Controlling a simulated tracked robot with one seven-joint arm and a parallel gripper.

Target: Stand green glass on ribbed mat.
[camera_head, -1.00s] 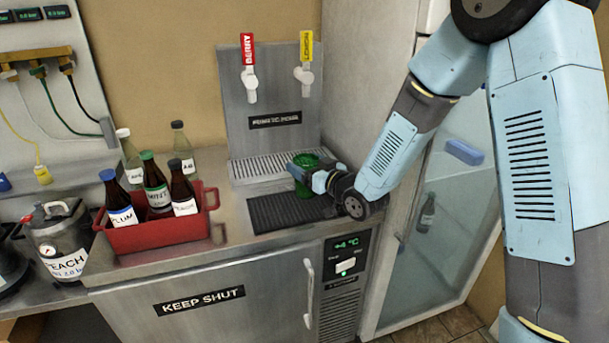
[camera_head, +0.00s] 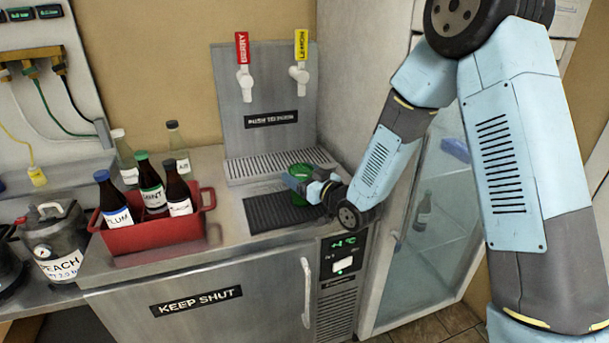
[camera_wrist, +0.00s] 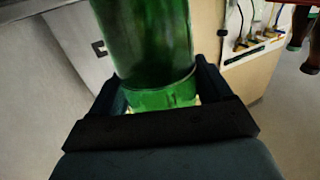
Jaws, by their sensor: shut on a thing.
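The green glass (camera_head: 299,171) is gripped in my gripper (camera_head: 304,186), which reaches in from the right. In the wrist view the glass (camera_wrist: 150,50) fills the space between the two jaws, which close on its sides. The black ribbed mat (camera_head: 268,213) lies on the steel counter in front of the tap stand. The glass looks upright at the mat's right end. I cannot tell whether its base touches the mat, since my gripper covers part of it.
The drip tray (camera_head: 250,168) with berry and lemon taps stands behind the mat. A red crate (camera_head: 150,236) of dark bottles stands to the left, with clear bottles (camera_head: 178,140) behind it. A glass-door fridge (camera_head: 435,215) is at the right. The mat's left part is bare.

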